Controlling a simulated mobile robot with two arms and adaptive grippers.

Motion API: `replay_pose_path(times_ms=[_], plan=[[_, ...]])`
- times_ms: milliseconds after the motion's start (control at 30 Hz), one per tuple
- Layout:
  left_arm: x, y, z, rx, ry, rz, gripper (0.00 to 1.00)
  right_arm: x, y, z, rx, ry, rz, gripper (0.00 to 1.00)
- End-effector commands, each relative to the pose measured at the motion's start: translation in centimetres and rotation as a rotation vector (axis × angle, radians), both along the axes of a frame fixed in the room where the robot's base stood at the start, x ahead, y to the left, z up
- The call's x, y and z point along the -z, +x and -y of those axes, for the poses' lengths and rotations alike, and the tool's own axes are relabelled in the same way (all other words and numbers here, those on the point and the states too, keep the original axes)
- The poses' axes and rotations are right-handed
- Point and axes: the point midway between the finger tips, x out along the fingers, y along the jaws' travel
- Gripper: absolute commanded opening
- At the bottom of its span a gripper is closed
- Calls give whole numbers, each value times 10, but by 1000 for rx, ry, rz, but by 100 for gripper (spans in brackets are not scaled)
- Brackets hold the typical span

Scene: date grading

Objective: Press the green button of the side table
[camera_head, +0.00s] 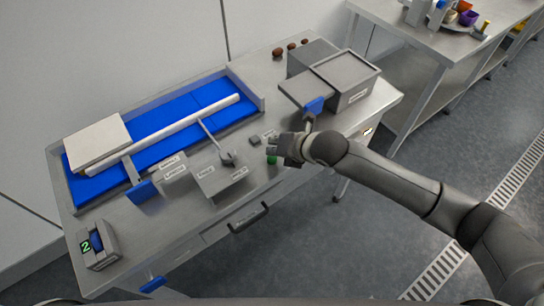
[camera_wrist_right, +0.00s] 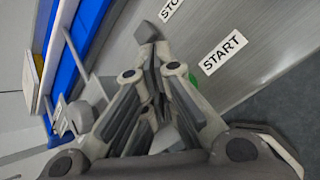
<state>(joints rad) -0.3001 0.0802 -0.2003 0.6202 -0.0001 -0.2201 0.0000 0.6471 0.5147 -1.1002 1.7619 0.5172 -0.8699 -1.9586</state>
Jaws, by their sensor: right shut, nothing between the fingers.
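The side table (camera_head: 130,225) carries a green button (camera_head: 272,160), partly hidden by my right gripper in the head view. The green button (camera_wrist_right: 193,80) also shows in the right wrist view as a small green patch behind a finger, beside a white START label (camera_wrist_right: 222,52). My right gripper (camera_head: 272,150) is shut and empty, right at the button; whether it touches it I cannot tell. In the wrist view its fingertips (camera_wrist_right: 152,55) are together, a little to the left of the green patch. My left gripper is not in view.
A small grey block (camera_head: 255,140) lies close by the fingers. A blue conveyor (camera_head: 205,95), grey labelled boxes (camera_head: 221,178), a large grey bin (camera_head: 345,85) and a counter showing 2 (camera_head: 100,247) stand on the table. Another table (camera_head: 410,33) stands at the upper right.

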Motion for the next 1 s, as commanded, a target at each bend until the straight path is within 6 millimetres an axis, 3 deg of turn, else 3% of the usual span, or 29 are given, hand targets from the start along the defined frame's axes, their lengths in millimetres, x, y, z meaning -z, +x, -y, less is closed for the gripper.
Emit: replay_pose_path(times_ms=[1000], plan=[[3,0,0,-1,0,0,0,12,0,0,1,-1,1,0]])
